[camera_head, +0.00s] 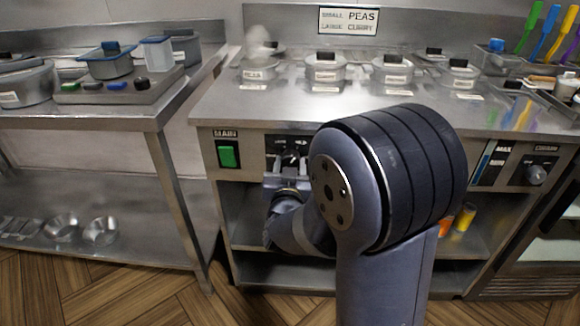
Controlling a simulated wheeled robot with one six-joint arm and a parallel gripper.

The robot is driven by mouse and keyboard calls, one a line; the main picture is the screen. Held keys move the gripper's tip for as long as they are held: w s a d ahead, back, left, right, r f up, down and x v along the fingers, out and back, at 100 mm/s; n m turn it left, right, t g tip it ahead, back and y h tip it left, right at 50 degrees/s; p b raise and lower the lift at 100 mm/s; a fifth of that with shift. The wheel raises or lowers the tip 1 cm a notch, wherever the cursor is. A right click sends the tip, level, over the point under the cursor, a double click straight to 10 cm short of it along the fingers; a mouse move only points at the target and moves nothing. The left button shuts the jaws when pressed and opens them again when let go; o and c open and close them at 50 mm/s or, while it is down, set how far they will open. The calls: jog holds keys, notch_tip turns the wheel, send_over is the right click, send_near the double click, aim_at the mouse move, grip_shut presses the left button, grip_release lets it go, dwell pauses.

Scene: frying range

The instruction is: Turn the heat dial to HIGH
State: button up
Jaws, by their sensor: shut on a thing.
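The heat dial (291,158) sits on a dark panel (299,144) in the counter's front, right of the green MAIN switch. Small white marks show along the panel's top, but they are too small to read surely. My gripper (286,172) is at the dial from the front and below, shut on it. The gripper and wrist hide much of the dial, so I cannot tell which mark it points to. My dark arm joint covers the counter front to the right of it.
The green switch (228,154) is lit beside the panel. Several lidded pots (325,72) stand on the counter (300,104). Another knob (536,175) is at the far right. A side table (120,115) stands at left, with a floor gap between.

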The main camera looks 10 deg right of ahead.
jog(key=shift+f, duration=0.1)
jog(key=shift+f+m+b, duration=0.15)
jog(key=shift+m+b, duration=0.75)
jog(key=shift+b, duration=0.35)
jog(key=m+b, duration=0.7)
jog(key=shift+m+b, duration=1.2)
jog(key=shift+m, duration=0.3)
jog(key=o, duration=1)
jog(key=shift+c, duration=0.2)
jog(key=shift+r, duration=0.2)
